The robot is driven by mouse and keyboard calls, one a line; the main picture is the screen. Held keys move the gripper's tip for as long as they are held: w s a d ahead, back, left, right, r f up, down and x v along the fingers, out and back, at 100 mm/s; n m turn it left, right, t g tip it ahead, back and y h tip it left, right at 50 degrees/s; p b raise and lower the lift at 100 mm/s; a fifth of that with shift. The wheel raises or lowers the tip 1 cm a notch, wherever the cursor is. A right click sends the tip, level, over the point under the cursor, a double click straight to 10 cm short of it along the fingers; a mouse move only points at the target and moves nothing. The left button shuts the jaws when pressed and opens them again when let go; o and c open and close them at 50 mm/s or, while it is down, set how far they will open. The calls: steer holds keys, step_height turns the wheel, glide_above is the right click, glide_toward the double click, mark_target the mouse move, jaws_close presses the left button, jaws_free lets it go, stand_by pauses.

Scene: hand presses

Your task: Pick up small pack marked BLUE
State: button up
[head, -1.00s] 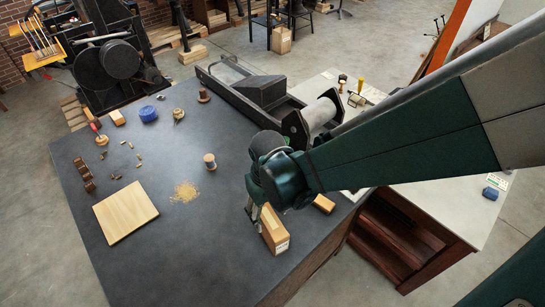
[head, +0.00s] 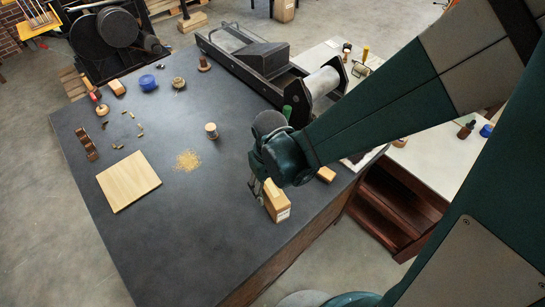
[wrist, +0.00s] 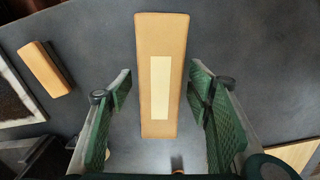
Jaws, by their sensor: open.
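A tan, box-like pack (wrist: 162,40) with a pale, blank-looking label lies between the two green fingers of my gripper (wrist: 160,105) in the wrist view. I cannot read the word BLUE on any pack.
Another tan block (head: 326,174) lies close by to the right; it also shows in the wrist view (wrist: 45,68). A wooden board (head: 128,181) and brown granules (head: 187,160) lie to the left. A press (head: 255,65) stands behind. The dark table (head: 190,240) is clear in front.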

steer(key=shift+c, duration=0.5)
steer(key=c, duration=1.4)
steer(key=shift+o, duration=0.2)
steer(key=shift+r, duration=0.3)
steer(key=shift+r, duration=4.7)
